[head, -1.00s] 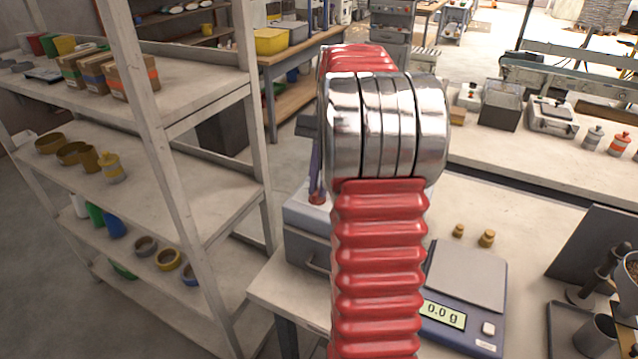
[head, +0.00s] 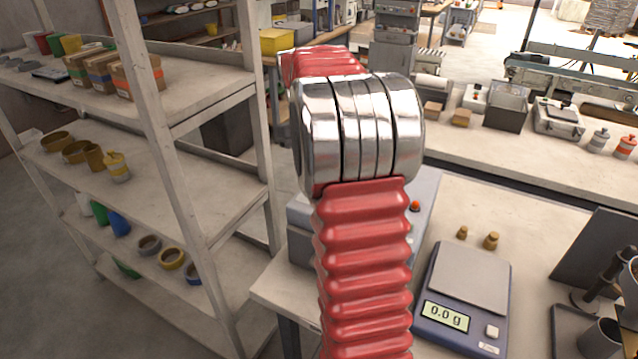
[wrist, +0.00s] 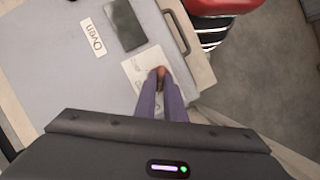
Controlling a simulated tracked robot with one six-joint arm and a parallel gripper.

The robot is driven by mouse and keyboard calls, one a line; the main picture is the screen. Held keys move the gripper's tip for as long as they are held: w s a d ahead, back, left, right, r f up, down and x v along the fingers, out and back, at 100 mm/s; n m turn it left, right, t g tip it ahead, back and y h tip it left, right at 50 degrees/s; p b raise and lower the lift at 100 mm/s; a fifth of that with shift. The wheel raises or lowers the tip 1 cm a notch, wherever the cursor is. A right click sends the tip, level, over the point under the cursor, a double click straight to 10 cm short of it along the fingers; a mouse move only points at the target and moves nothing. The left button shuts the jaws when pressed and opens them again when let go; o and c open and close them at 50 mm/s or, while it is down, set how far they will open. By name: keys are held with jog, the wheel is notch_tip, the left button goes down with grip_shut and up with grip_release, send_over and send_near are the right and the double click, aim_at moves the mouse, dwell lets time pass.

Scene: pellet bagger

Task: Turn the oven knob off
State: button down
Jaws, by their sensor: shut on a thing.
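A white plate with faint marks (wrist: 138,68) on that face bears the small reddish-brown knob (wrist: 161,70). My gripper (wrist: 160,75) is shut on the knob with its purple fingers on either side. The knob's pointer direction cannot be made out. In the head view my red arm hides the gripper, the knob and most of the oven (head: 298,247); a small red button (head: 415,206) shows on its right part.
A digital scale (head: 470,280) reading 0.0 g stands to the right of the oven, with two small brass weights (head: 491,241) behind it. A white shelf rack (head: 215,205) with tape rolls and boxes stands close on the left. A long bench (head: 480,150) runs behind.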

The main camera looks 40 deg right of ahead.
jog(key=shift+n+h, duration=0.3)
jog(key=shift+n, duration=0.2)
jog(key=c, duration=1.8)
grip_release()
jog(key=shift+c, duration=0.2)
jog(key=shift+r, duration=0.1)
